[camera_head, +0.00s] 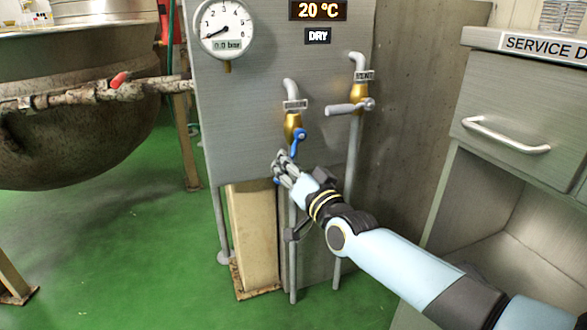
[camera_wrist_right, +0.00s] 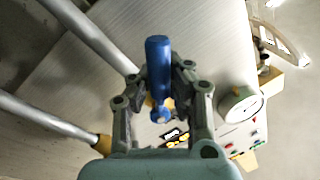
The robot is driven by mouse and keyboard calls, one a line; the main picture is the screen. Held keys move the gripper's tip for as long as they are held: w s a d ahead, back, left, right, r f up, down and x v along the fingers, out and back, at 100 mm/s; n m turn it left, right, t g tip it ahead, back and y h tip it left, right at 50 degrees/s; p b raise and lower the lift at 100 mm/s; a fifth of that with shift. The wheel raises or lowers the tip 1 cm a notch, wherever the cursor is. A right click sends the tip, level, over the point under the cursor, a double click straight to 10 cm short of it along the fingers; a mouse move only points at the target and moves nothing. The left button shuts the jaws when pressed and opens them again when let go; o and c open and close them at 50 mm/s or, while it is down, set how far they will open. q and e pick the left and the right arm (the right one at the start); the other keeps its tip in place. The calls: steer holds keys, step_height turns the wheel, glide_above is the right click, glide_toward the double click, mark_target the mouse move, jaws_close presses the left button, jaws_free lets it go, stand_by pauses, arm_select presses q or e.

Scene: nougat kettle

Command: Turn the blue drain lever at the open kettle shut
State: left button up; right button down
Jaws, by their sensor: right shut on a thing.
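The blue drain lever (camera_head: 297,142) sits on a brass valve (camera_head: 292,126) in a grey pipe in front of the steel panel. It points down from its hub, roughly along the pipe. My right gripper (camera_head: 284,166) is at its lower end, shut on it. In the right wrist view the blue lever (camera_wrist_right: 158,62) stands between the two fingers of my right gripper (camera_wrist_right: 160,78), its end showing past them. The large stained kettle (camera_head: 75,100) is at the left, its inside not visible. My left gripper is out of view.
A second brass valve (camera_head: 359,97) with a grey lever (camera_head: 345,109) is up to the right. A round gauge (camera_head: 224,27) and a 20 °C display (camera_head: 318,10) are on the panel. A steel service cabinet (camera_head: 510,110) stands at the right.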

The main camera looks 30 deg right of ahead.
steer(key=m, duration=0.1)
steer(key=a+m, duration=0.1)
steer(key=m, duration=0.1)
steer(key=r+m, duration=0.1)
steer(key=shift+w+a+h, duration=0.1)
steer(key=shift+a+h, duration=0.2)
steer(key=shift+a, duration=0.05)
steer(key=m, duration=0.2)
steer(key=shift+a+r+m+h+p, duration=0.3)
steer(key=shift+r+h+p, duration=0.05)
steer(key=shift+r+h, duration=0.05)
steer(key=m, duration=0.1)
steer(key=r+m, duration=0.1)
steer(key=m, duration=0.1)
steer(key=shift+w+a+r+h+p, duration=0.1)
steer(key=shift+a+r+h+p, duration=0.15)
steer(key=shift+h+p, duration=0.1)
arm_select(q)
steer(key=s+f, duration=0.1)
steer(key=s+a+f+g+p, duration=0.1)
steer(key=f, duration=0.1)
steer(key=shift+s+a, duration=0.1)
arm_select(e)
steer(key=m, duration=0.1)
steer(key=r+m+h, duration=0.1)
steer(key=m, duration=0.2)
steer(key=shift+a+r, duration=0.15)
steer(key=shift+r, duration=0.2)
